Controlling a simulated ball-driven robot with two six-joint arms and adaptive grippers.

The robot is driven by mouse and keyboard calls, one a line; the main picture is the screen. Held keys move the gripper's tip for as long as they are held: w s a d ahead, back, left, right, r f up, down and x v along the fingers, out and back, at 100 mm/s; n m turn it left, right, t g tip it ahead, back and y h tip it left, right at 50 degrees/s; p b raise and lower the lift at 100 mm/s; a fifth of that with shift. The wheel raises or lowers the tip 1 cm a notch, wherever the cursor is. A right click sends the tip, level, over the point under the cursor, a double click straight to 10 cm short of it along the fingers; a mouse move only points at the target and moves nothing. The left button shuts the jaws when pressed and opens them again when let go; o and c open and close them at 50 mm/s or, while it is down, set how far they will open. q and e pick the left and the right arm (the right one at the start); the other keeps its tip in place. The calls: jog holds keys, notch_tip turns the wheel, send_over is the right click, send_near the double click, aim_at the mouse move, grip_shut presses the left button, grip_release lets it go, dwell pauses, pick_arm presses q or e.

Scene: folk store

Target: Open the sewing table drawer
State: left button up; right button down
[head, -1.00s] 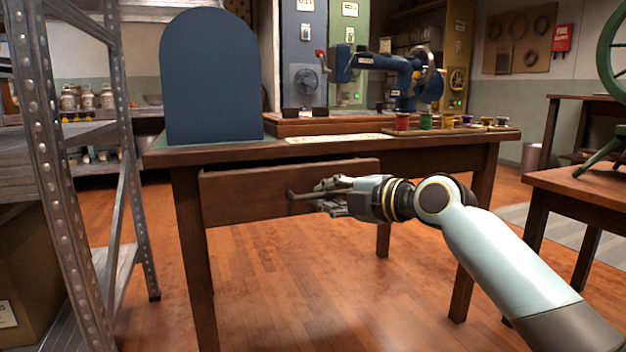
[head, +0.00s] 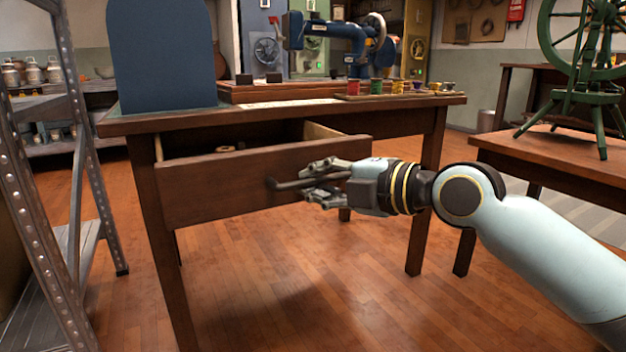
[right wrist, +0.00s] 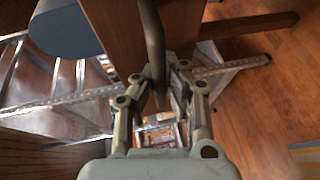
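The sewing table (head: 285,114) stands in the middle of the head view. Its drawer (head: 225,184) is partly open, and small items show in the dark gap behind its front. My right gripper (head: 308,183) is at the dark bar handle (head: 290,184) on the drawer front. In the right wrist view the handle (right wrist: 153,45) runs between the two fingers of the right gripper (right wrist: 158,95), which are closed around it. My left gripper is not in view.
A blue sewing machine (head: 345,40) and several thread spools stand on the tabletop, beside a dark blue arched panel (head: 160,55). A metal shelf (head: 85,170) stands close on the left. A table with a green spinning wheel (head: 580,95) is at right.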

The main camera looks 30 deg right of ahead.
jog(key=shift+r, duration=0.1)
jog(key=c, duration=1.4)
grip_release()
